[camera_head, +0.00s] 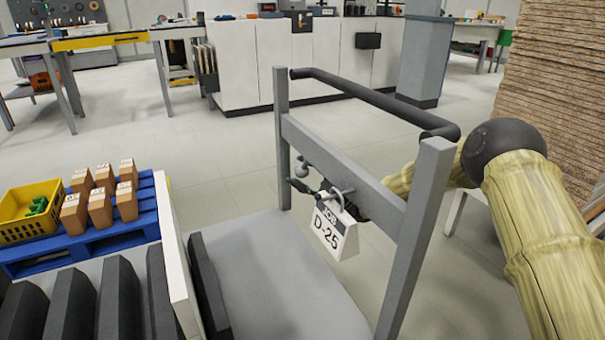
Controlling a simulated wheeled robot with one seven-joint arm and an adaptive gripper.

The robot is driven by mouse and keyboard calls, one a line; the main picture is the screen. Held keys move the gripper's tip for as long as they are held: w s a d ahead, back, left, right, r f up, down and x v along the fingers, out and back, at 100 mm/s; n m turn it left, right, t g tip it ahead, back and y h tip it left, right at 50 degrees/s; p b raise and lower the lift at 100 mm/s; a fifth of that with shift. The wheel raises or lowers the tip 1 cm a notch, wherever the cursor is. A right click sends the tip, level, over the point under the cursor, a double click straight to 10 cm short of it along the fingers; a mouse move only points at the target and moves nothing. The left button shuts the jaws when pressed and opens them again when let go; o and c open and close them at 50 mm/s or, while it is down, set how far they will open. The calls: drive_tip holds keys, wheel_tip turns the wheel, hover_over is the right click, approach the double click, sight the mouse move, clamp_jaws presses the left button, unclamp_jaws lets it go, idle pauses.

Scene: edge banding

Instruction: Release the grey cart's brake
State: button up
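The grey cart (285,285) stands in front of me, with two upright posts, a grey crossbar (340,162) and a black push handle (370,97). Below the crossbar is a small dark lever-like part (299,186), with a small greenish-grey knob (302,168) just above it. I cannot tell which of these is the brake, or its position. A white tag reading "JOB D-25" (330,232) hangs from a hook below the crossbar. My arm comes in from the right and passes behind the right post.
A blue pallet (82,244) holds cardboard boxes and a yellow crate (28,232). Stacked boards (557,95) stand at right, near my arm. The floor behind the cart is clear.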

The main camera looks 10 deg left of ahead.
idle(0.4)
drive_tip(key=v, duration=1.2)
